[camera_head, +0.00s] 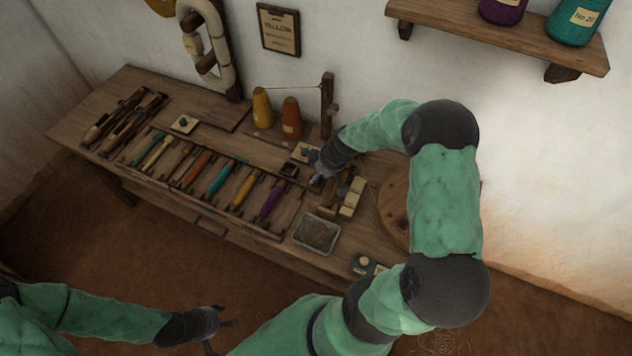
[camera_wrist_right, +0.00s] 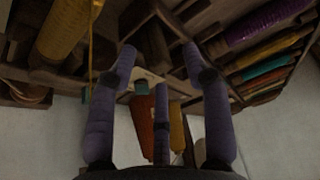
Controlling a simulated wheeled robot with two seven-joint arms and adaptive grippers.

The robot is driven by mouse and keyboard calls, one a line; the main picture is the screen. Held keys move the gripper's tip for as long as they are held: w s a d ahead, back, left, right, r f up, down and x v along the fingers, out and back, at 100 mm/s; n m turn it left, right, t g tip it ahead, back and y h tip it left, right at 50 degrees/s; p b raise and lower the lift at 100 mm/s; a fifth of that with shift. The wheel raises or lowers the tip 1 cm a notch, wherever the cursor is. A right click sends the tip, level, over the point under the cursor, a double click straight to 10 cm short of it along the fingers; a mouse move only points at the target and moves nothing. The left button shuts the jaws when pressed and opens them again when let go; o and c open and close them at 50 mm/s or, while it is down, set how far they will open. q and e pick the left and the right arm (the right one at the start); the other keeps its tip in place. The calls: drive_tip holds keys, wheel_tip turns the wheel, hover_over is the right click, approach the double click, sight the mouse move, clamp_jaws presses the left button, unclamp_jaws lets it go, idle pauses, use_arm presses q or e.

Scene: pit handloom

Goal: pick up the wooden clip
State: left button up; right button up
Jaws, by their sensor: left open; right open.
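My right gripper (camera_head: 318,178) is low over the right part of the wooden table, its fingers partly hidden by the wrist in the head view. In the right wrist view the fingers of this gripper (camera_wrist_right: 160,60) are spread apart. A dark brown wooden piece (camera_wrist_right: 154,45) shows between or beyond its fingertips; it may be the wooden clip, but it is too dark to be sure, and I cannot tell whether the fingers touch it. My left gripper (camera_head: 219,333) is open and empty, in front of the table near the bottom of the head view.
A rack (camera_head: 152,181) of coloured bobbins fills the table's front. A yellow cone (camera_head: 262,108) and an orange cone (camera_head: 292,120) stand behind. Cream blocks (camera_head: 347,211), a grey-rimmed tray (camera_head: 299,238) and a round wooden disc (camera_head: 393,208) lie near the right gripper.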

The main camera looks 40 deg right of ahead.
drive_tip(key=c, duration=0.9)
drive_tip(key=shift+r, duration=0.1)
